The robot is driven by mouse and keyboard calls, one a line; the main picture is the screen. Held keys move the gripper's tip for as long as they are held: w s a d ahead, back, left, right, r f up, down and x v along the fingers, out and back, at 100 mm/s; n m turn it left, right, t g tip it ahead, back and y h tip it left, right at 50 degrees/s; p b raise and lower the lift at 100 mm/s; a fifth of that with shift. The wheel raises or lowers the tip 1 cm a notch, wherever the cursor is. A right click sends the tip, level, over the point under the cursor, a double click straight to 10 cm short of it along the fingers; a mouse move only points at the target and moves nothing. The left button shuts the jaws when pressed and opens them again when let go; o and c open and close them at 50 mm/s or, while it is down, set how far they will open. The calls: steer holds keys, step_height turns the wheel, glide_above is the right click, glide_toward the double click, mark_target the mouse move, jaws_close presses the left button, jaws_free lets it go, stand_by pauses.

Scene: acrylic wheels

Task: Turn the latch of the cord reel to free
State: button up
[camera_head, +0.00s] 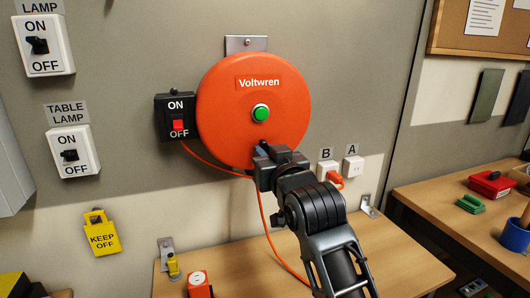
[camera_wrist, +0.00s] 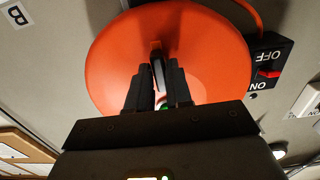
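The cord reel (camera_head: 225,105) is a round orange disc marked Voltwren, with a green button (camera_head: 260,113) at its centre. It hangs on the wall and fills much of the wrist view (camera_wrist: 110,60), seen upside down. My gripper (camera_head: 264,152) is at the reel's lower edge. In the wrist view its two dark fingers (camera_wrist: 160,68) stand on either side of a narrow dark, greyish latch (camera_wrist: 158,72) on the reel's face. The fingers are close to the latch; whether they press on it is unclear. My gripper mostly hides the latch in the head view, so its setting is unclear.
A black ON/OFF switch box (camera_head: 175,103) with a red rocker is left of the reel. An orange cord (camera_head: 263,205) hangs below. Sockets B (camera_head: 327,172) and A (camera_head: 353,166) are at right, B with an orange plug. A wooden bench (camera_head: 400,255) lies below.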

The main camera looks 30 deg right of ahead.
jaws_close()
steer(key=shift+n+p, duration=1.25)
steer(key=shift+n, duration=1.15)
steer(key=shift+n+p, duration=1.35)
steer(key=shift+n, duration=0.95)
